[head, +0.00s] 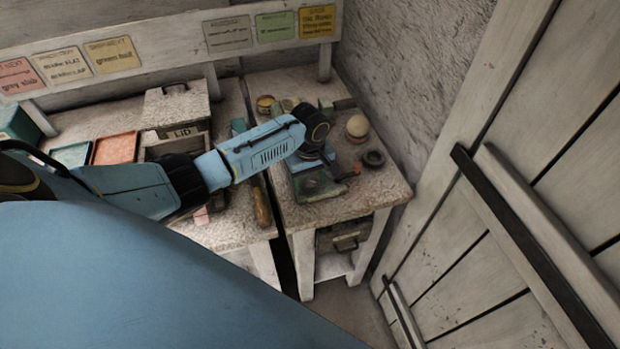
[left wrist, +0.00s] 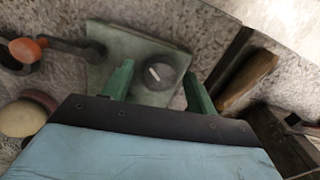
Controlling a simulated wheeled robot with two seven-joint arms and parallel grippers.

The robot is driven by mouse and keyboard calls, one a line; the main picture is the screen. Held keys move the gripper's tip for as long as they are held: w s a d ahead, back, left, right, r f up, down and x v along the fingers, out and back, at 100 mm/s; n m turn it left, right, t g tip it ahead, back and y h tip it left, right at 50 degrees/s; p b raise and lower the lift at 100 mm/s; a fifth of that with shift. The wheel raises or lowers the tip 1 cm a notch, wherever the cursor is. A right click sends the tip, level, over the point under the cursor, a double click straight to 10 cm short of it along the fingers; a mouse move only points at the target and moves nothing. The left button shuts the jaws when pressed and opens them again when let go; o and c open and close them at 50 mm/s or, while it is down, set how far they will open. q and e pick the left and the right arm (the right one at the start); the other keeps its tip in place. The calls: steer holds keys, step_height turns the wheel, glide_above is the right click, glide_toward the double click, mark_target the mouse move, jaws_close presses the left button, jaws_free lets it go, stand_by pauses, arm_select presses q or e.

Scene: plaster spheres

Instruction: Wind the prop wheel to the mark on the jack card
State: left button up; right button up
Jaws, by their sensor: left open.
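A dark round knob (left wrist: 160,76) with a short white line on its face sits on a grey-green plate (left wrist: 122,42); I take it for the prop wheel. The plate also shows in the head view (head: 318,188), on the right-hand table, with the knob hidden under my arm. A dark crank with an orange grip (left wrist: 25,50) is at the plate's left side in the wrist view. My left gripper (left wrist: 158,69) is open, its green fingers either side of the knob; I cannot tell whether they touch it. I cannot tell which card is the jack card. My right gripper is not in view.
A pale sphere (head: 357,127) and a dark ring (head: 374,158) stand right of the plate. A wooden-handled tool (head: 262,206) lies on the left bench. Cards such as a yellow one (head: 317,21) hang on the rail behind. A plank door (head: 530,190) stands at right.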

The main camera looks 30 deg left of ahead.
arm_select(q)
steer(key=c, duration=1)
steer(key=shift+r+m+p, duration=0.2)
steer(key=shift+m+p, duration=0.9)
steer(key=shift+p, duration=0.05)
steer(key=m+p, duration=0.2)
steer(key=shift+m, duration=0.3)
steer(key=shift+f+m+p, duration=0.1)
steer(key=shift+m+p, duration=0.4)
steer(key=shift+m, duration=0.7)
steer(key=shift+m+p, duration=0.45)
steer(key=shift+m, duration=0.95)
